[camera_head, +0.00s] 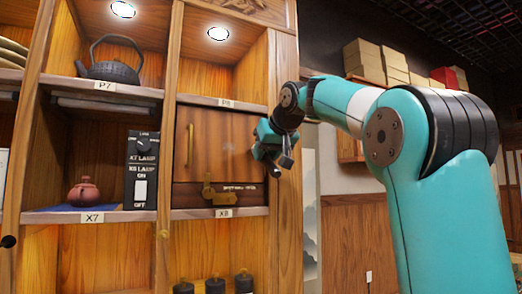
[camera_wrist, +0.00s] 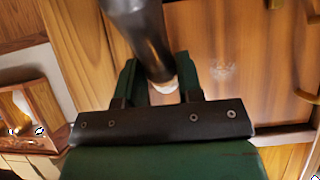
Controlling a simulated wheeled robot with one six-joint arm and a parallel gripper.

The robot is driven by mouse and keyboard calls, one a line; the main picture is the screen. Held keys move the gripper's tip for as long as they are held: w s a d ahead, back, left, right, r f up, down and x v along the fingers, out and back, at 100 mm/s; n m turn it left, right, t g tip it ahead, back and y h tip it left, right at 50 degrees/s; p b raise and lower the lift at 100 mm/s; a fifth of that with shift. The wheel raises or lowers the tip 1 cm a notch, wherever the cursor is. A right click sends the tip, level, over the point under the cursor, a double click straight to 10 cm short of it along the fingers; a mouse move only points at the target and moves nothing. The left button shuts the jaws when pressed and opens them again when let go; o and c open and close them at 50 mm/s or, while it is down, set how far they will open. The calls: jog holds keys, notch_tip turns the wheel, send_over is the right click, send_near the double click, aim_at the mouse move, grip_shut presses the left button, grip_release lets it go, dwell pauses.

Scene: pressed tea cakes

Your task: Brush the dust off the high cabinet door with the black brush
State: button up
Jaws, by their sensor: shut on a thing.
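My gripper (camera_head: 275,150) is at the right edge of the high cabinet door in the head view. In the wrist view its two green fingers (camera_wrist: 157,66) are shut on the black brush (camera_wrist: 150,40). The brush is a thick black cylinder running to the top edge, with a pale end (camera_wrist: 166,87) between the fingers. The brown wooden cabinet door (camera_head: 212,140) is closed and has an upright brass handle (camera_head: 190,145). A pale dusty patch (camera_wrist: 222,70) shows on the door, right of the brush. I cannot tell whether the brush touches the door.
An iron kettle (camera_head: 110,62) stands on the upper shelf. The cabinet's right post (camera_head: 286,220) is close to my arm.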

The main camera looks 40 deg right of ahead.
jog(key=w+a, duration=0.1)
jog(key=a, duration=0.2)
jog(key=a+b, duration=0.1)
jog(key=a, duration=0.2)
jog(key=w+a, duration=0.1)
jog(key=a, duration=0.2)
jog(key=shift+w+a, duration=0.35)
dwell(0.4)
jog(key=shift+b, duration=0.3)
jog(key=s+a, duration=0.1)
jog(key=s, duration=0.4)
jog(key=shift+s+a+b, duration=0.35)
jog(key=shift+s+b, duration=0.05)
jog(key=shift+b, duration=0.05)
